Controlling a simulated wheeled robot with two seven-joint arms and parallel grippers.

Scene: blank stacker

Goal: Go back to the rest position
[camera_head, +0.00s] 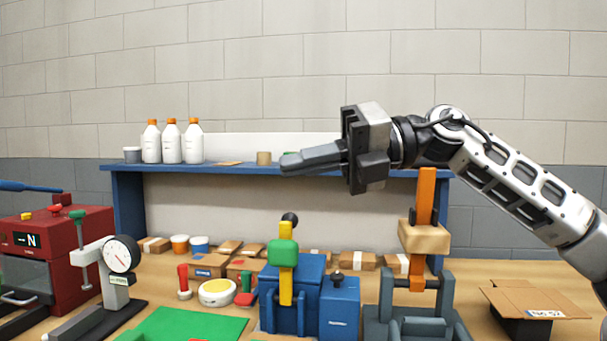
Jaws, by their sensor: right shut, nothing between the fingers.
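My right gripper (290,163) is raised in front of the blue shelf, with its arm coming in from the right. Its fingers point left and are shut together, with nothing between them. It hangs above the blue machine (296,300) with the yellow lever and green block, touching nothing that I can see. My left gripper is not in view.
The wooden bench holds a red machine (60,245), a dial gauge stand (122,256), a green mat (190,325), a grey press with an orange post (425,195), and an open cardboard box (535,298). White bottles (172,143) stand on the blue shelf (225,169).

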